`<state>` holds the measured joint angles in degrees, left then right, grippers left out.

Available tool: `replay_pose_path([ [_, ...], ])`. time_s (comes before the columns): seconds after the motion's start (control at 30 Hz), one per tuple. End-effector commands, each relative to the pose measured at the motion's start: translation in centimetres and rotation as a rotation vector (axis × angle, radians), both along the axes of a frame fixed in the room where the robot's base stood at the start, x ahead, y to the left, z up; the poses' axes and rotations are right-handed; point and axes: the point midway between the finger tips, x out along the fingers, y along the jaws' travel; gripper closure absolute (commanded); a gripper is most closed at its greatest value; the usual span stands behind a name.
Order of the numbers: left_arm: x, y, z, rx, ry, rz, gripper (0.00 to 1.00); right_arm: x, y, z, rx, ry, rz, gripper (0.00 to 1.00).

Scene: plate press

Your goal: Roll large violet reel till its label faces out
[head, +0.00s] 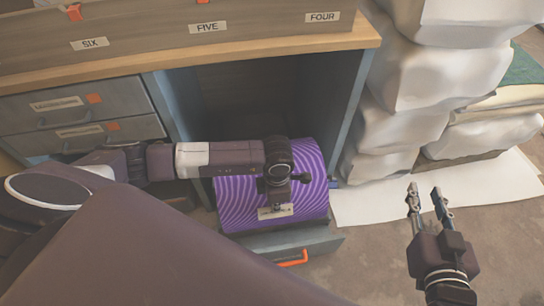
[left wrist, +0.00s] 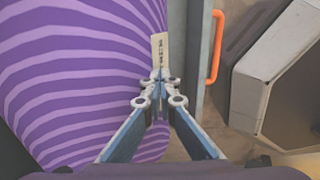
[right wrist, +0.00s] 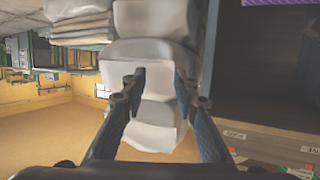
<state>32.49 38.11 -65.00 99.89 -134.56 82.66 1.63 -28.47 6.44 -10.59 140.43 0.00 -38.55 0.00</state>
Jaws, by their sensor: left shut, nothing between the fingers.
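The large violet reel (head: 309,160), with paler wavy stripes, lies on its side at the mouth of the cabinet's open bay. It fills much of the left wrist view (left wrist: 75,85). Its pale label (head: 286,212) shows low on the front side; in the left wrist view the label (left wrist: 158,46) is just beyond my fingertips, its text too small to read. My left gripper (head: 275,205) reaches over the reel, shut and empty, its tips at or close to the label; contact is unclear. My right gripper (head: 426,192) is open and empty, right of the reel.
A pulled-out drawer front (head: 325,242) with an orange handle (head: 291,259) stands below the reel. Closed drawers (head: 55,105) are at left, under a wooden worktop (head: 200,59). White wrapped stacks (head: 403,95) rise at right.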

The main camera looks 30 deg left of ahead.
Motion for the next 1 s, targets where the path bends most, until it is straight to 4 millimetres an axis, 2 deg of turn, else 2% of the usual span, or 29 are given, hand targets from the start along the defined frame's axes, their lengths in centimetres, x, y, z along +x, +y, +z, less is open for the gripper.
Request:
replay_pose_path([
  [0.47, -0.1, 0.1, 0.1, 0.003, 0.001, 0.001, 1.0, -0.1, 0.0, -0.2, -0.005, 0.013, 0.001, 0.72],
  [0.6, -0.1, 0.0, 0.4, 0.002, 0.0, 0.001, 1.0, -0.8, -0.4, -1.6, -0.02, 0.078, -0.003, 0.72],
  [1.0, -0.3, -0.2, 1.0, 0.001, 0.001, 0.0, 1.0, -2.4, -1.1, -4.1, -0.049, 0.206, -0.013, 0.72],
])
